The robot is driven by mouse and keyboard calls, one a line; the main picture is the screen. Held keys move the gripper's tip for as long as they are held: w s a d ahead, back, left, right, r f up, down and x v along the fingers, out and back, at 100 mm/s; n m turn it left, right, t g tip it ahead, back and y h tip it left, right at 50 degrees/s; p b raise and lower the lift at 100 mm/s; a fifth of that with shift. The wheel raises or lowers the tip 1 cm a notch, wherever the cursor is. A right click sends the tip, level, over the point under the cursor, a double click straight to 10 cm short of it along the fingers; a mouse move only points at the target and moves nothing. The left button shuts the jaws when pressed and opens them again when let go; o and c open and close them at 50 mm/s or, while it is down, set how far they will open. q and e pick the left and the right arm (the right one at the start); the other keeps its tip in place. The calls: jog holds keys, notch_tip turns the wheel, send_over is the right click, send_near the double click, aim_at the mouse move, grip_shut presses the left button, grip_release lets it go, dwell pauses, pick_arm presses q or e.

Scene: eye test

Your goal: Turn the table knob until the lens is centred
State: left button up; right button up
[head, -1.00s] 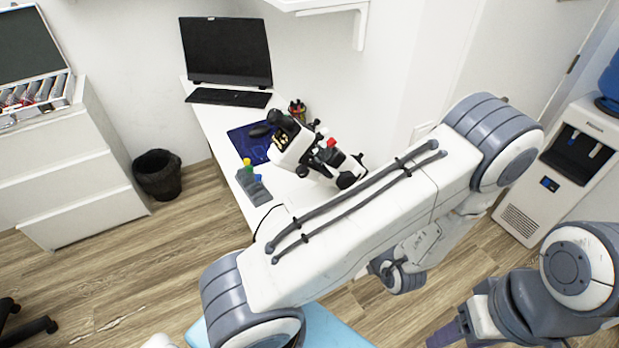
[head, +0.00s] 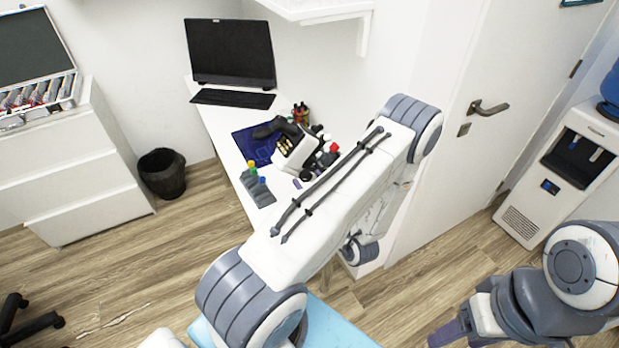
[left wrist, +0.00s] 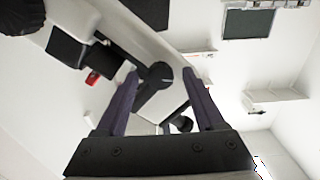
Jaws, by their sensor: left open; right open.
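A white and black eyepiece instrument (head: 290,155) stands on the white desk, partly hidden by my left arm in the head view. It has a red knob (head: 331,148), which also shows in the left wrist view (left wrist: 92,78). My left gripper (left wrist: 160,74) is open, its purple fingers on either side of a dark round knob (left wrist: 157,77) of the instrument. I cannot tell whether they touch it, nor whether this is the table knob. In the head view, the left gripper is mostly hidden. My right gripper (head: 448,334) is open and low at the bottom right. I cannot make out the lens.
On the desk (head: 213,122) are a monitor (head: 230,52), a keyboard (head: 232,98), a blue mat (head: 250,141), a pen cup (head: 300,112) and a grey holder with coloured caps (head: 256,187). A bin (head: 162,173) and drawers (head: 75,185) stand left. A water dispenser (head: 575,165) stands right.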

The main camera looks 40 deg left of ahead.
pick_arm(q)
jog(key=shift+a, duration=0.2)
grip_shut()
jog(key=shift+m, duration=1.1)
grip_release()
jog(key=shift+d+b, duration=0.1)
jog(key=shift+b, duration=0.2)
